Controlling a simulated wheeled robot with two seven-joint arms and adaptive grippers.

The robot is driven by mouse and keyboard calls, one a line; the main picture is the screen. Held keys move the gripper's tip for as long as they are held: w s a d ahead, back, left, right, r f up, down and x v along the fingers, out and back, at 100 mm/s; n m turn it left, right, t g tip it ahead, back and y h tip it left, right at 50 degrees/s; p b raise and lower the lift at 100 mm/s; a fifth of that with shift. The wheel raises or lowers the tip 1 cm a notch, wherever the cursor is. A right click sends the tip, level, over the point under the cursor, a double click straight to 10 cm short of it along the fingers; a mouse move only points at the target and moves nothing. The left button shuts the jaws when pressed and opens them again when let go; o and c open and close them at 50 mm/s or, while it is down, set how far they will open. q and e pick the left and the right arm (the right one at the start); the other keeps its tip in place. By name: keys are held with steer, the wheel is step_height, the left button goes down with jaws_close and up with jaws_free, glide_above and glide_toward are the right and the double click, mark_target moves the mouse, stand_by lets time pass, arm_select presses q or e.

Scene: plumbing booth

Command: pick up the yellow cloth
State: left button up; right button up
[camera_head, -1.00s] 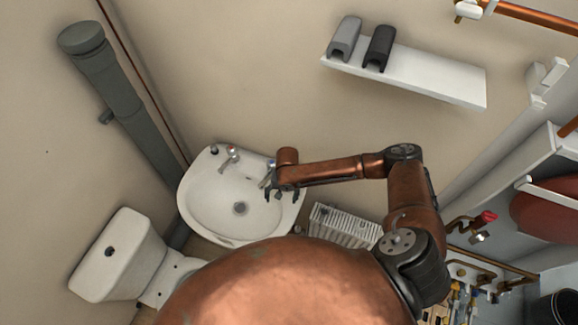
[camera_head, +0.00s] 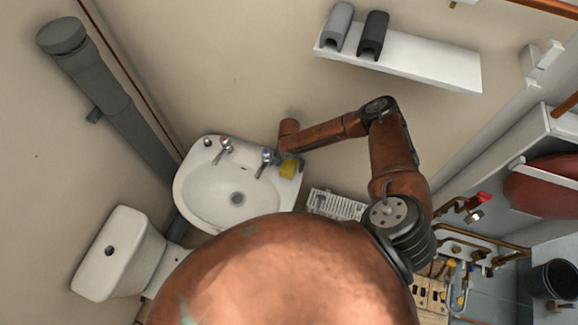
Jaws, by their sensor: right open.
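The yellow cloth (camera_head: 288,170) is a small yellow patch at the right rim of the white washbasin (camera_head: 205,192), beside the right tap (camera_head: 264,162). My right gripper (camera_head: 290,160) is at the back right of the basin, right by the cloth, and partly covers its upper edge. It is open. Its fingers are small and dark here, and I cannot tell whether they touch the cloth. My left gripper is not in view.
A second tap (camera_head: 223,147) stands on the basin's back left. A white radiator (camera_head: 335,205) is right of the basin, and a toilet cistern (camera_head: 112,250) is at left. A wall shelf (camera_head: 425,66) holds a grey and a black object.

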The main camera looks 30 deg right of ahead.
steer(key=shift+w+f, duration=0.1)
steer(key=shift+w, duration=0.05)
steer(key=shift+c, duration=0.2)
steer(key=c, duration=0.5)
steer(key=shift+c, duration=1.4)
steer(key=c, duration=0.3)
steer(key=shift+c, duration=0.6)
steer(key=shift+r, duration=0.65)
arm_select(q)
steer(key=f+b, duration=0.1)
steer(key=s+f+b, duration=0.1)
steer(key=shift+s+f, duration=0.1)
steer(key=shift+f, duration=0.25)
arm_select(e)
steer(key=s+d+r, duration=0.2)
steer(key=s+r, duration=0.9)
steer(key=s, duration=0.3)
steer(key=shift+d+r, duration=0.2)
steer(key=shift+r, duration=0.2)
